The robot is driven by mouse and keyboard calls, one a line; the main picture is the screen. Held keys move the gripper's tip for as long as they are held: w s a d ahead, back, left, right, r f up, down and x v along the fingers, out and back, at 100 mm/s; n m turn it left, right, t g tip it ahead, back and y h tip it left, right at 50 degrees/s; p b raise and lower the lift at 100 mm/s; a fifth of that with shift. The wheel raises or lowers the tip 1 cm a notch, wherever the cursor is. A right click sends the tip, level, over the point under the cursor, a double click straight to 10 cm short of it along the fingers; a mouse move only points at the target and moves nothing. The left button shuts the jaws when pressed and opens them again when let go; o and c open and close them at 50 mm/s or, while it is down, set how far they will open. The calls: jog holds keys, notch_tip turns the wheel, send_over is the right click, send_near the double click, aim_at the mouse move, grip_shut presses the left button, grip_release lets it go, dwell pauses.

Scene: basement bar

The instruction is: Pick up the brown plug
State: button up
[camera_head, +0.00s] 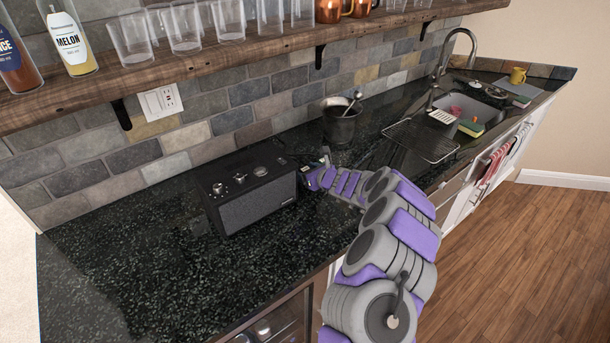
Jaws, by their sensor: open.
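I cannot make out a brown plug. The area behind the black speaker and around my gripper is small and partly hidden. My gripper (316,170) is low over the dark counter, just right of the speaker's back right corner. My purple and grey arm reaches to it from the lower right. The jaws are open, but their fingertips are too small to see clearly, and I cannot tell what lies between them.
The black speaker (256,209) stands close on the left of my gripper. A dark metal bucket (340,124) with a utensil stands behind it. A drying rack (421,139) and sink (468,107) lie to the right. The left counter (120,255) is clear. A wall outlet (160,101) is above.

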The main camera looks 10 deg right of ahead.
jog(key=c, duration=1.1)
jog(key=shift+o, duration=0.2)
